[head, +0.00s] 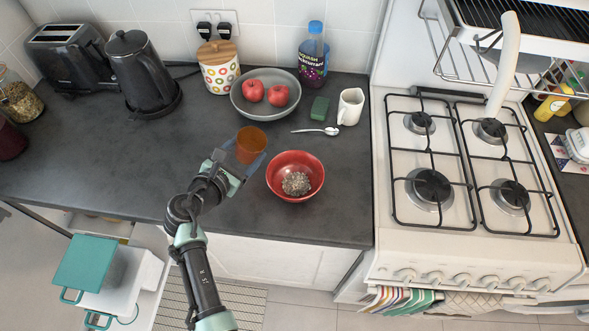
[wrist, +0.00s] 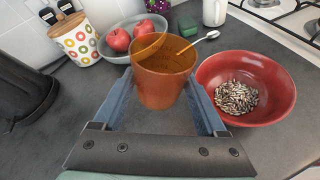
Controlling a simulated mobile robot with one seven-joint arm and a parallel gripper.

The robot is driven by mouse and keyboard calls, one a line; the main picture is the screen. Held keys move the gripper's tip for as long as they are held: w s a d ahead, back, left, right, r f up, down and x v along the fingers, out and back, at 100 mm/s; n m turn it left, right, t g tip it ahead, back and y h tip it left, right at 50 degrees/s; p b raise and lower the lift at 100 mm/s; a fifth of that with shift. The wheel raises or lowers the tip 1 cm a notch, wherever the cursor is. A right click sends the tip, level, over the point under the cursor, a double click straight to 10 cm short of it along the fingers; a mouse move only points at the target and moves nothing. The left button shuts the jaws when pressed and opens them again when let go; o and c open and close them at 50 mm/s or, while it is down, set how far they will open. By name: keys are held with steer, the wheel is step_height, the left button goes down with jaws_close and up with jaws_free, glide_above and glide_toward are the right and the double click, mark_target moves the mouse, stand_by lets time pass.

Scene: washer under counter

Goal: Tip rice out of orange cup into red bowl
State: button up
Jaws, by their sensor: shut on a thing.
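The orange cup (head: 251,144) is upright, and my gripper (head: 240,158) is shut on it. In the wrist view the translucent cup (wrist: 162,75) sits between the two fingers of my gripper (wrist: 165,95); no rice shows through its wall or open top. The red bowl (head: 280,168) stands on the dark counter just right of the cup. A heap of greyish, grain-like rice (head: 296,184) lies in the bowl, and it shows clearly in the wrist view (wrist: 236,97). I cannot tell whether the cup touches the counter.
Behind are a grey bowl (head: 243,107) with two red apples, a green sponge (head: 320,108), a spoon (head: 318,131) and a white mug (head: 350,106). The gas stove (head: 450,200) is to the right. A kettle (head: 140,72) stands back left. The counter's left front is clear.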

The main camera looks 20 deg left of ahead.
steer(key=shift+n+h, duration=0.3)
steer(key=shift+n, duration=0.2)
steer(key=f+b, duration=0.1)
steer(key=f, duration=0.1)
steer(key=f+b, duration=0.2)
steer(key=a+f+b, duration=0.1)
steer(key=f, duration=0.1)
steer(key=shift+f+b, duration=0.3)
steer(key=shift+b, duration=0.1)
steer(key=shift+a+f+n+h, duration=0.15)
steer(key=shift+a+n+h, duration=0.35)
steer(key=shift+a+n, duration=0.2)
steer(key=shift+d, duration=0.1)
